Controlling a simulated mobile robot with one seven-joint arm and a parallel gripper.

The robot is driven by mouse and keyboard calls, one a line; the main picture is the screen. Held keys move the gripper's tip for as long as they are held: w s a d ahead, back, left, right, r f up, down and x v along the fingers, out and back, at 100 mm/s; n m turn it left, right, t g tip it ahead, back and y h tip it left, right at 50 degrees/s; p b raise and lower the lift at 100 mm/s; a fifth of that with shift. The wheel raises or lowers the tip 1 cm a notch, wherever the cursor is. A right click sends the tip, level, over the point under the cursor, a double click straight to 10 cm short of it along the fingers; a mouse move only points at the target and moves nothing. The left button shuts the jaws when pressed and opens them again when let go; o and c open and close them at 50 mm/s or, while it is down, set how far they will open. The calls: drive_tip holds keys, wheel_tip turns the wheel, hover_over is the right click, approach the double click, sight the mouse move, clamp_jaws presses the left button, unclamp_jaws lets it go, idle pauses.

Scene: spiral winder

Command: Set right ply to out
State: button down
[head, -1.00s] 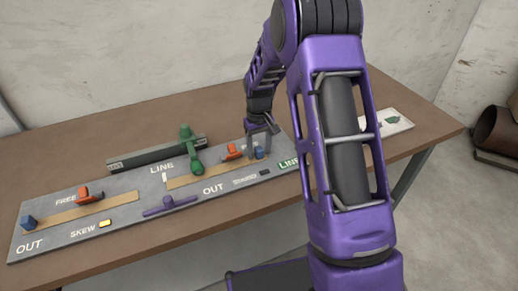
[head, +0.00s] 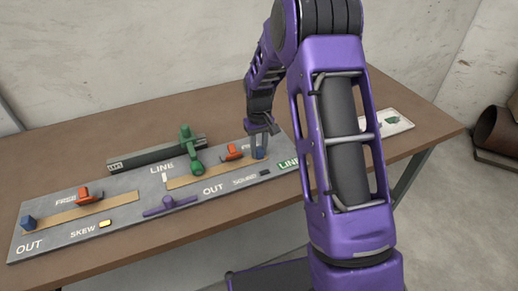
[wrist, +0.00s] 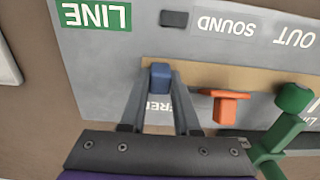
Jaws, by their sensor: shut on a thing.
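The right tan strip (head: 197,180) lies on the grey panel (head: 130,190), with an OUT label below its middle and a LINE label near its left end. My gripper (head: 259,146) points down at the blue block. In the wrist view its two fingers lie on either side of the blue block (wrist: 160,77), shut on it. The orange piece (wrist: 226,105) is just right of the fingers there. I cannot tell which part is named the ply.
A green lever (head: 191,150) stands beside a dark grey bar (head: 155,153) behind the strip. A purple lever (head: 168,205) lies in front. The left strip (head: 75,214) has another orange piece and blue block. A white tray (head: 387,124) is at the right.

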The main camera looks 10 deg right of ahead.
drive_tip(key=shift+d, duration=0.1)
idle(0.7)
drive_tip(key=d, duration=0.2)
drive_tip(key=w+d, duration=0.1)
drive_tip(key=d, duration=0.5)
drive_tip(key=shift+w+d, duration=0.1)
drive_tip(key=shift+w, duration=0.25)
drive_tip(key=c, duration=0.6)
unclamp_jaws()
drive_tip(key=shift+d, duration=0.1)
drive_tip(key=shift+c, duration=0.2)
drive_tip(key=shift+r, duration=0.15)
drive_tip(key=shift+r, duration=0.3)
wheel_tip(320, 180, up, 17)
drive_tip(key=p, duration=0.1)
drive_tip(key=shift+f+p, duration=0.2)
drive_tip(key=shift+p, duration=0.15)
